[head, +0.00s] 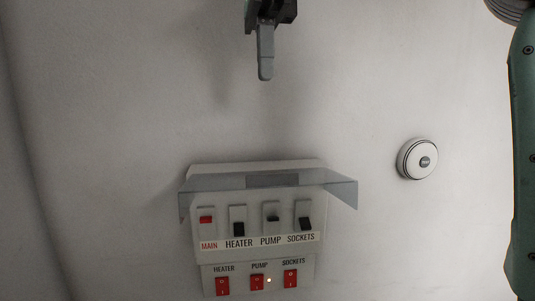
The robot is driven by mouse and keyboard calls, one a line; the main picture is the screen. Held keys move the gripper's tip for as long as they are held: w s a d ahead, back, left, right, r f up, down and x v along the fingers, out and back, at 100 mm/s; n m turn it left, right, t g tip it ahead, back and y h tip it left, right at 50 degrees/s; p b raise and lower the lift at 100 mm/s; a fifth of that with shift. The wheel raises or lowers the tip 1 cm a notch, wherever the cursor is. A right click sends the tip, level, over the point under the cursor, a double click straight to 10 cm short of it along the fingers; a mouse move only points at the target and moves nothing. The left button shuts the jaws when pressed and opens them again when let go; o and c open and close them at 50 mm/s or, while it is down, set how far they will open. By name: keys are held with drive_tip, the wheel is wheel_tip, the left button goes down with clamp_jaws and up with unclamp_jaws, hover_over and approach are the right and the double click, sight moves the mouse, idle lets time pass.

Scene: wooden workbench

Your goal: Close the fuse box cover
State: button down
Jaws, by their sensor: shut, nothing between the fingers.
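The fuse box (257,243) is a light grey box on the wall at the bottom middle of the head view. Its clear grey cover (215,183) is hinged near the top and stands raised, jutting out above the row of switches. Breaker switches labelled MAIN, HEATER, PUMP and SOCKETS show uncovered below it. My gripper (265,75) is at the top middle, above the fuse box and apart from the cover. Its fingers are shut, point downward and hold nothing.
A round white device (417,159) is on the wall to the right. The wall between my gripper and the fuse box is clear.

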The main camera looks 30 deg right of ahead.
drive_tip(key=b, duration=0.8)
approach(270, 186)
drive_tip(key=shift+d+f+p, duration=0.15)
drive_tip(key=shift+d+p, duration=0.05)
drive_tip(key=shift+p, duration=0.1)
drive_tip(key=shift+s+a+f+p, duration=0.1)
drive_tip(key=shift+s+f+p, duration=0.1)
drive_tip(key=shift+f, duration=1)
drive_tip(key=shift+s+a+f+p, duration=0.1)
drive_tip(key=shift+s+f+p, duration=0.1)
drive_tip(key=shift+f, duration=1)
drive_tip(key=shift+w+f, duration=0.1)
drive_tip(key=shift+f, duration=0.05)
